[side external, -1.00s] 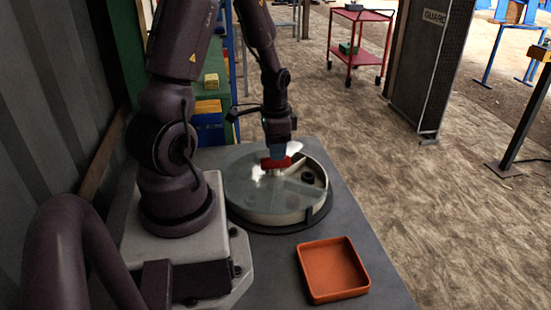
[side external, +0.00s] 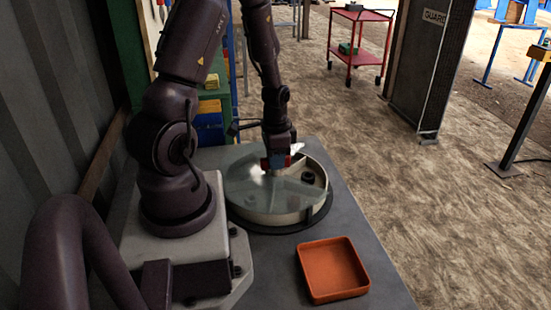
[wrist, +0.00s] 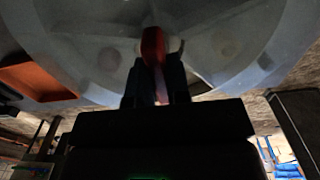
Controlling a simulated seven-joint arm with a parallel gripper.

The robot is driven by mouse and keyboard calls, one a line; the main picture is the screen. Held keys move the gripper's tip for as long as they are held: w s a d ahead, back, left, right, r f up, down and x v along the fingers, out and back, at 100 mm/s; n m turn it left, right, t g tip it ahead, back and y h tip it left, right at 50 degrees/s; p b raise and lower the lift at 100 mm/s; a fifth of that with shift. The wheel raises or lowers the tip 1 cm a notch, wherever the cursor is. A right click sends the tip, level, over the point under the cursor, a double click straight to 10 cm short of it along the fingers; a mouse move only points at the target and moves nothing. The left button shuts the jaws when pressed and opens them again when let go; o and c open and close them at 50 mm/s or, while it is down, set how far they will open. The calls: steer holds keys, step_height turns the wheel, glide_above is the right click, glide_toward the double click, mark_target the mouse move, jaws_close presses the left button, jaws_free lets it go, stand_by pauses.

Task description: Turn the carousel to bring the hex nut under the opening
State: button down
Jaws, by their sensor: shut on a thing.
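The carousel (side external: 262,205) is a round pale drum under a clear cover, with dividers inside. A sector at its right appears uncovered, and a small dark round piece (side external: 308,179) lies there. I cannot tell at this size whether it is the hex nut. My gripper (side external: 277,164) is over the middle of the carousel, shut on the red handle (wrist: 152,46) at its hub. In the wrist view the handle stands between my two fingers. Blurred shapes (wrist: 110,60) (wrist: 228,48) show through the cover there; I cannot tell what they are.
An empty orange tray (side external: 333,270) sits on the grey table (side external: 270,262) in front of the carousel. It also shows at the left of the wrist view (wrist: 38,82). A red cart (side external: 360,45) and a guard panel (side external: 430,70) stand well beyond the table.

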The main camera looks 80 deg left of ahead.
steer(key=shift+n, duration=14.4)
steer(key=c, duration=1.1)
jaws_free()
